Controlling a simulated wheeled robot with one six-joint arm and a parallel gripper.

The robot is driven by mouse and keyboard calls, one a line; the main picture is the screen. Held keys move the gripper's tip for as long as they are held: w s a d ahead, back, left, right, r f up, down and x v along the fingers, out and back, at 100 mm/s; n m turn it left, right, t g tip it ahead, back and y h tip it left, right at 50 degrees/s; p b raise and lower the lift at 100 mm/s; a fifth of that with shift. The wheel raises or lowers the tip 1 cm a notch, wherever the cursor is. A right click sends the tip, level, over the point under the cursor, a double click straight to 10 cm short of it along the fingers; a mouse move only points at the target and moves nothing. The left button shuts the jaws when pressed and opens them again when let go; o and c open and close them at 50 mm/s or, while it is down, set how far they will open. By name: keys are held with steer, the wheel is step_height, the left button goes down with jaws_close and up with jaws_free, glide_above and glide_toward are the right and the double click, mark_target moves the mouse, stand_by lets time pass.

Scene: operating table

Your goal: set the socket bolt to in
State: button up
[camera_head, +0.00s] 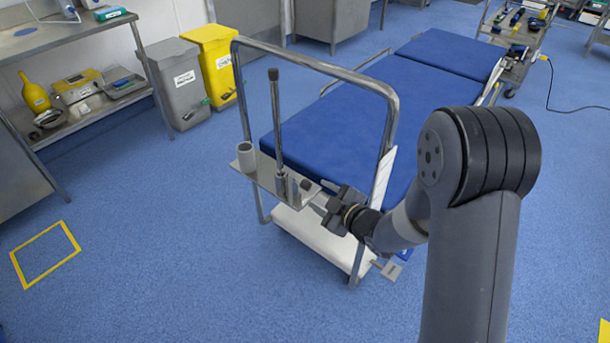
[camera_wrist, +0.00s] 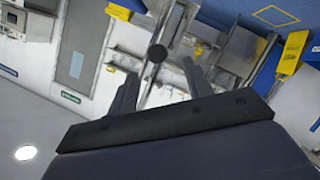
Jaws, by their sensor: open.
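A grey metal bracket plate (camera_head: 262,176) sits on the end frame of the operating table (camera_head: 345,120). It carries an upright rod (camera_head: 276,125) with a dark top, standing in a socket (camera_head: 280,184). A small dark knob (camera_head: 306,185), which looks like the socket bolt, is at the plate's right side. My gripper (camera_head: 316,199) is close to this knob, at the plate's right edge. In the wrist view my gripper (camera_wrist: 160,75) has its fingers apart, and a dark round knob (camera_wrist: 157,53) shows between them. I cannot tell whether they touch it, or how deep the bolt sits.
An empty cup-like holder (camera_head: 246,157) stands at the plate's left end. Grey (camera_head: 178,88) and yellow (camera_head: 214,68) bins stand at the back left.

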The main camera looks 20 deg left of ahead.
mark_target(309, 187)
steer(key=shift+w+a+f, duration=0.15)
steer(key=shift+w+a, duration=0.3)
steer(key=shift+w, duration=0.05)
steer(key=x, duration=0.6)
steer(key=shift+w+a+f, duration=0.1)
steer(key=shift+a, duration=0.15)
jaws_close()
